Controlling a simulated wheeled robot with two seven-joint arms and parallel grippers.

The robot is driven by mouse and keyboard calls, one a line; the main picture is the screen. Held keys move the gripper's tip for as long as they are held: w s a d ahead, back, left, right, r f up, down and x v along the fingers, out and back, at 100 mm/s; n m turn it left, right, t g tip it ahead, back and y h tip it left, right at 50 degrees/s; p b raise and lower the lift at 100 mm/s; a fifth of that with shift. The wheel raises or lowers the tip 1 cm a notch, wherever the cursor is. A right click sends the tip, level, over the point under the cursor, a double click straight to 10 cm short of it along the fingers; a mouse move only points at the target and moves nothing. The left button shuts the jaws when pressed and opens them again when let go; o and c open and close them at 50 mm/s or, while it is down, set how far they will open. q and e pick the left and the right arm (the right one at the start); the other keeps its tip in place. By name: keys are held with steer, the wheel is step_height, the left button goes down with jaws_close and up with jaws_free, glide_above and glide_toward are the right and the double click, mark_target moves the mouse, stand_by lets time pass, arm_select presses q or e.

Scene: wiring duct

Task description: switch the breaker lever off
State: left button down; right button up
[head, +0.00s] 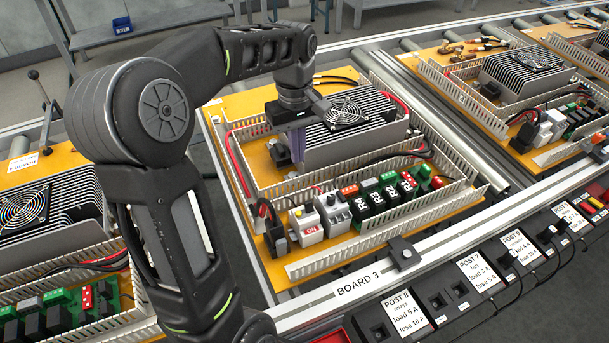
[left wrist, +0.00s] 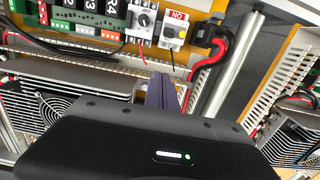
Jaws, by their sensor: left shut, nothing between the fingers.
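The breaker (head: 307,228) is a small white module with a red ON label, at the left end of the device row on board 3. It also shows upside down in the left wrist view (left wrist: 174,34), with the ON label readable and a small dark part beside it. The exact lever position is too small to tell. My left gripper (head: 298,160) points down with its purple fingers shut and empty, behind the breaker and beside the heat sink. Its fingers also show in the left wrist view (left wrist: 160,82), apart from the breaker. My right gripper is not in view.
Slotted white duct walls (head: 340,246) run in front. The finned heat sink with fan (head: 350,130) stands near my gripper. Red and black wires lie left of the breaker.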

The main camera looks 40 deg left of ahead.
mark_target(309, 207)
arm_select(q)
steer(key=shift+s+d, duration=0.1)
steer(key=shift+f, duration=0.1)
steer(key=d+f, duration=0.1)
steer(key=f, duration=0.1)
steer(key=s+d+f+p, duration=0.1)
steer(key=f, duration=0.2)
steer(key=d+f, duration=0.1)
steer(key=f, duration=0.2)
steer(key=shift+s+d+f+p, duration=0.1)
steer(key=shift+s+d+p, duration=0.1)
steer(key=shift+s+p, duration=0.2)
steer(key=shift+d, duration=0.15)
steer(key=shift+f, duration=0.1)
